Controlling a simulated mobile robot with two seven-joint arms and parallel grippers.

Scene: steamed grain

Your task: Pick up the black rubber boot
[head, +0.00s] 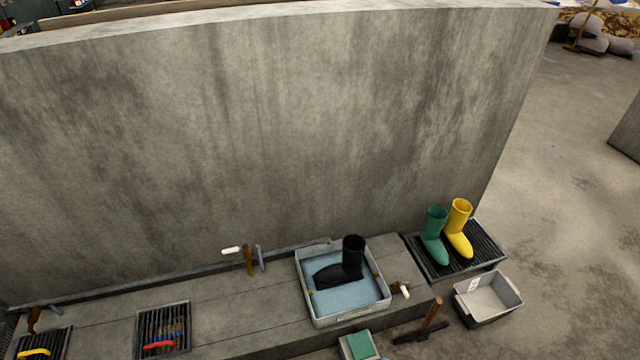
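The black rubber boot (345,264) stands upright in a grey tray (352,318) with a light blue inside. Its shaft rises at the right and its toe points left. The tray sits on a low concrete ledge (230,308) against the wall. Neither of my grippers shows in the head view.
A green boot (435,236) and a yellow boot (458,230) stand on a black slatted rack (482,252) to the right. An empty grey bin (487,299), a hammer-like tool (424,325) and a small box with a green top (359,346) are near the ledge. A tall concrete wall (270,130) closes the back.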

